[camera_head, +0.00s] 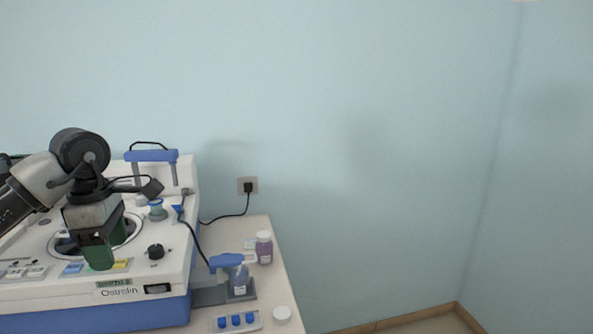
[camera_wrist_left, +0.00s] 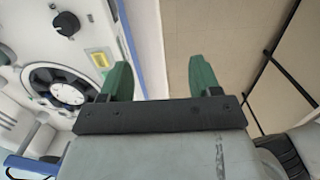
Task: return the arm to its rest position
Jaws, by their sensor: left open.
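My left gripper (camera_head: 110,248) comes in from the left in the head view. It hangs above the front part of the white and blue staining machine (camera_head: 175,272). Its green fingers point down. In the left wrist view the left gripper (camera_wrist_left: 160,80) has its two green fingers wide apart, with nothing between them. The machine's round opening (camera_wrist_left: 66,90) and black knob (camera_wrist_left: 66,23) show to the left of the fingers there. My right gripper shows in neither view.
A cable runs to a wall socket (camera_head: 247,185). Open floor (camera_head: 425,325) lies to the right.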

